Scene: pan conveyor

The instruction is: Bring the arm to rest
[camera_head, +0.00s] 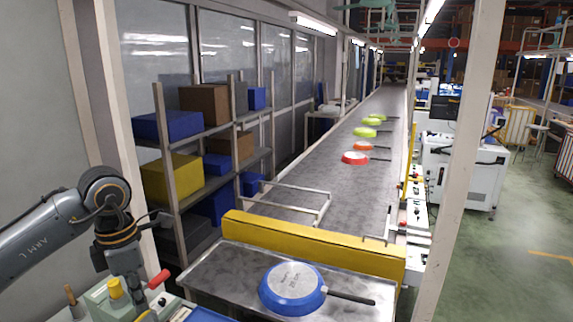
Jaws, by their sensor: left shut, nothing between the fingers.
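My left arm (60,225) comes in from the left and bends down at its wrist. My left gripper (134,285) hangs at the lower left, pointing down, shut and empty, over a pale green machine or workbench. Its fingertips are hard to make out against the clutter there. My right gripper is not in view.
Shelves with boxes (172,180) stand behind my left arm. A pale post (460,160) rises at right.

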